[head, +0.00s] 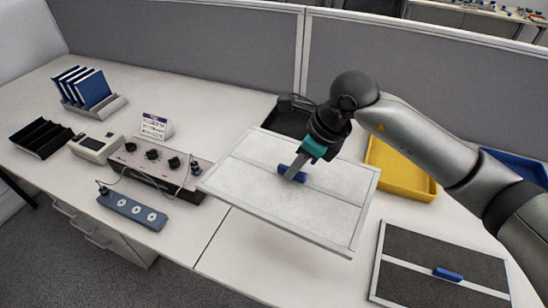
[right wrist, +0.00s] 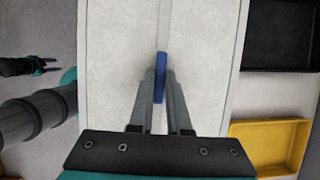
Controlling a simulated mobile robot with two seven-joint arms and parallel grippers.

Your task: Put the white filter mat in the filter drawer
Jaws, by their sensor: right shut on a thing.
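The white filter mat (head: 260,180) is a flat pale panel with a light frame, a middle bar and a blue handle. My right gripper (head: 295,175) is shut on this handle and holds the mat tilted over the bench. The right wrist view shows the gripper (right wrist: 160,100) around the handle, with the mat (right wrist: 115,60) spread beyond the fingers. My left gripper (right wrist: 30,67) appears only at the left edge of the right wrist view; its jaw state is unclear. I cannot identify a filter drawer in either view.
A dark filter mat (head: 420,283) with a blue handle lies at the right front. A black tray (head: 285,120) and a yellow tray (head: 398,185) are behind the held mat. A control box (head: 130,160) and a blue-grey strip (head: 120,204) stand left.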

